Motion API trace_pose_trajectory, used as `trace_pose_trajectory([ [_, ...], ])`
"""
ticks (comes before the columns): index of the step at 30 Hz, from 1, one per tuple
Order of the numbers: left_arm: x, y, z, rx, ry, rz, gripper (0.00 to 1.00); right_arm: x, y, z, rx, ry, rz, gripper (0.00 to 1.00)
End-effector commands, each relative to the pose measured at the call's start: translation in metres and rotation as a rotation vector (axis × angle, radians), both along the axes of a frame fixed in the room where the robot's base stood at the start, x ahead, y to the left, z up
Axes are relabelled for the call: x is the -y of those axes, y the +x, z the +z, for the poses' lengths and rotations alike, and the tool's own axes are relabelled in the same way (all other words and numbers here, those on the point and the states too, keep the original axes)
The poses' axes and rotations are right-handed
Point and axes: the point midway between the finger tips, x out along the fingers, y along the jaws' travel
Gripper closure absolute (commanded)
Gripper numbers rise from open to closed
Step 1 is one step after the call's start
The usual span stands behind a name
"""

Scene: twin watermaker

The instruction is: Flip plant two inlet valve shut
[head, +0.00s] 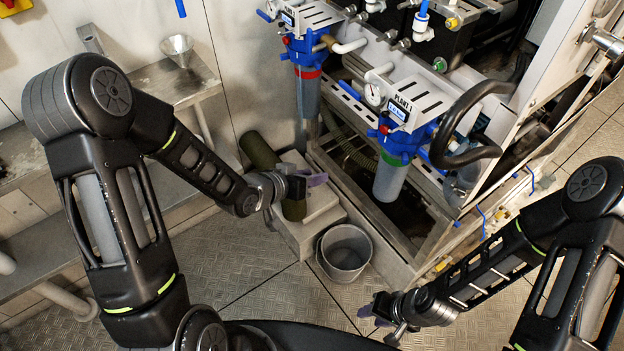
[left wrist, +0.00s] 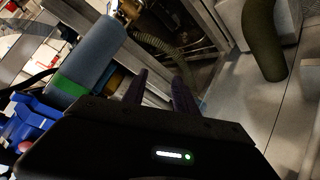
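Two filter units with blue heads stand on the watermaker frame in the head view. The nearer unit (head: 390,180), labelled PLANT 1, has a green band; it shows in the left wrist view (left wrist: 95,48). The farther unit (head: 308,95) has a red band; its label is too small to read. A blue lever (head: 265,16) sticks out left of the farther unit. Another blue lever (head: 350,90) lies between the units. I cannot tell which is plant two's inlet valve. My left gripper (head: 316,180) is open and empty, below and left of the units. My right gripper (head: 370,310) is low, its opening unclear.
A grey bucket (head: 345,255) stands on the floor beside a pale step (head: 305,225). A thick black hose (head: 462,125) loops right of PLANT 1. A bench with a funnel (head: 177,48) is at left.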

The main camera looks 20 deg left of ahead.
Motion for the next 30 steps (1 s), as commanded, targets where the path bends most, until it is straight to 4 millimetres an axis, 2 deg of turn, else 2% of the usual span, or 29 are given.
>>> trace_pose_trajectory([
  [10,0.001,-0.002,-0.002,-0.009,0.0,0.002,0.65,0.0,0.0,0.0,0.0,0.0,0.0,0.64],
  [14,0.001,-0.002,-0.002,-0.009,-0.001,0.002,0.76,0.0,0.0,0.0,0.0,0.0,0.0,0.64],
  [16,0.001,-0.001,-0.002,-0.006,0.0,0.002,0.78,0.0,0.0,0.0,0.0,0.0,0.0,0.64],
  [20,-0.006,0.018,0.013,0.052,-0.008,0.0,0.78,0.0,0.0,0.0,0.0,0.0,0.0,0.64],
  [23,-0.021,0.054,0.05,0.18,-0.021,-0.012,0.78,0.0,0.0,-0.001,0.0,0.0,0.0,0.64],
  [26,-0.045,0.098,0.111,0.369,-0.031,-0.057,0.78,0.0,0.0,-0.002,0.0,0.0,0.0,0.64],
  [27,-0.056,0.112,0.139,0.448,-0.029,-0.083,0.78,0.0,0.0,-0.002,0.0,0.0,0.0,0.64],
  [30,-0.08,0.132,0.202,0.607,-0.011,-0.172,0.78,0.0,0.0,-0.003,0.0,0.0,0.0,0.64],
])
